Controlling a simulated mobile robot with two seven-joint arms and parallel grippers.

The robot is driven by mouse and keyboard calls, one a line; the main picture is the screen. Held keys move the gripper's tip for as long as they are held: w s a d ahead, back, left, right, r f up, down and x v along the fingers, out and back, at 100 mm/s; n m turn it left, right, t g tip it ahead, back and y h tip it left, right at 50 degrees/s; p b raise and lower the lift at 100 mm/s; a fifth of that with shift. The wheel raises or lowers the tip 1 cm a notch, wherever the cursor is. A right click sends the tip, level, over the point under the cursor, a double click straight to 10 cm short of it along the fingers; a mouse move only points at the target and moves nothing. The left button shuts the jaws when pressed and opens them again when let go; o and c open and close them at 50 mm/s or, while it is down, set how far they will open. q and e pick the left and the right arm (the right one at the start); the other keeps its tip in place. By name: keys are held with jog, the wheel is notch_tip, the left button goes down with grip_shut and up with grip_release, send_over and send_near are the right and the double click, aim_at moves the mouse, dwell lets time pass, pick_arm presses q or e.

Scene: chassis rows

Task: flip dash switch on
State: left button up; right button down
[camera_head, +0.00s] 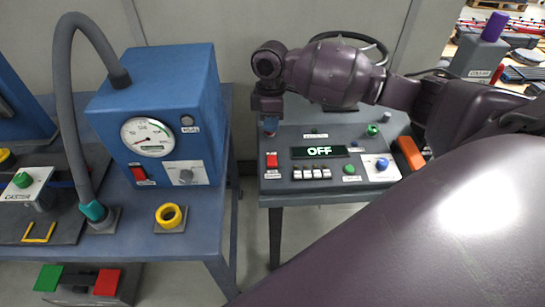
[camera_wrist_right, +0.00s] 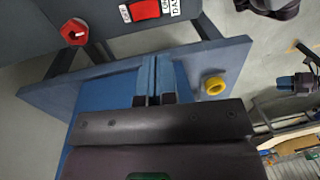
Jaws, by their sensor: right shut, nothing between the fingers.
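The dash console (camera_head: 300,187) is a grey sloped panel on the right. Its display (camera_head: 320,152) reads OFF. A red rocker switch (camera_head: 272,160) sits at the panel's left, with a small white label below it. My right gripper (camera_head: 270,128) points down just behind and above that switch, apart from it as far as I can tell. In the right wrist view its blue fingers (camera_wrist_right: 154,82) are together with nothing between them. A red switch (camera_wrist_right: 146,8) with white labels, one starting DAS, shows at that view's top edge, ahead of the fingertips. My left gripper is out of view.
A floor gap separates the tables.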

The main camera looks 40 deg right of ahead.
aim_at(273, 164)
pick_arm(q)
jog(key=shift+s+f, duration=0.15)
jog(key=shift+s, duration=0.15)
pick_arm(e)
jog(key=shift+w+d+r, duration=0.4)
jog(key=shift+d+r, duration=0.05)
jog(key=shift+r, duration=0.15)
jog(key=f, duration=0.4)
jog(key=s+f, duration=0.1)
jog(key=f, duration=0.3)
jog(key=f+b, duration=0.1)
jog(key=f, duration=0.3)
jog(key=shift+s+a+f, duration=0.2)
jog(key=shift+a+f, duration=0.1)
jog(key=shift+a, duration=0.1)
jog(key=shift+f, duration=0.55)
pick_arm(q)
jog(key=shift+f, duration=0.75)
pick_arm(e)
jog(key=shift+f, duration=0.15)
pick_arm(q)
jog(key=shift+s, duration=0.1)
